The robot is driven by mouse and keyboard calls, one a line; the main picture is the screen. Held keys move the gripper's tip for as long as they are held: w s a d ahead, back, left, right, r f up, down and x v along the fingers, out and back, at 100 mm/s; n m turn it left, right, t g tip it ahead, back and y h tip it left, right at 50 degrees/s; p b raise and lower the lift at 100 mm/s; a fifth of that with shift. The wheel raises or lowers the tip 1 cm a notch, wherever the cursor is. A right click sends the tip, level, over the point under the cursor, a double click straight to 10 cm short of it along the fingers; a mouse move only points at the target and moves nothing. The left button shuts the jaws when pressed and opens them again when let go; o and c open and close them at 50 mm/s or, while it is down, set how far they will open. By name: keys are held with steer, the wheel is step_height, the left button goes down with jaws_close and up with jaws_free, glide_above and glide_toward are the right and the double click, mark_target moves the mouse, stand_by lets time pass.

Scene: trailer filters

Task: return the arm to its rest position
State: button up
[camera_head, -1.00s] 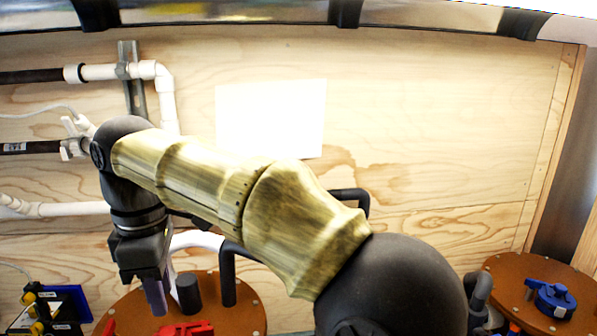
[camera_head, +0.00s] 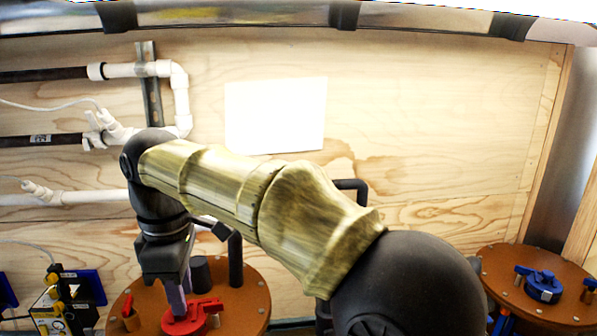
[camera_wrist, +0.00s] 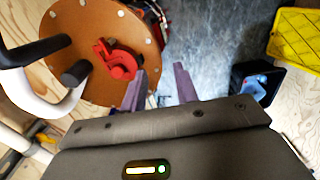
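My arm reaches across the head view from lower right to the left, bent at the elbow, with the wrist hanging down. My gripper (camera_head: 180,303) points down over the left orange-brown round lid (camera_head: 252,302), near its red valve handle (camera_head: 190,316). In the wrist view my gripper (camera_wrist: 160,80) shows two purple fingers spread apart with nothing between them. The red handle (camera_wrist: 115,60) and the lid (camera_wrist: 85,22) lie to the left of the fingers there. In the head view the gripper's fingers are partly hidden by its own body.
A second round lid with a blue handle (camera_head: 542,286) stands at the right. White pipes (camera_head: 180,100) run along the plywood wall (camera_head: 430,120) at the left. A black pipe (camera_head: 235,262) rises by the left lid. A yellow crate (camera_wrist: 298,38) and black bin (camera_wrist: 255,82) lie on the floor.

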steer(key=w+d+f+m+t, duration=0.1)
steer(key=w+d+f+m, duration=0.1)
steer(key=d+f+m, duration=0.8)
steer(key=w+d+f+m+t, duration=0.1)
steer(key=w+d+f+m, duration=0.15)
steer(key=d+f, duration=0.9)
steer(key=s+d+f+m, duration=0.3)
steer(key=s+d+m, duration=0.4)
steer(key=d, duration=0.4)
steer(key=shift+d+f, duration=0.15)
steer(key=shift+d, duration=0.15)
steer(key=shift+o, duration=0.7)
steer(key=shift+w+d, duration=0.1)
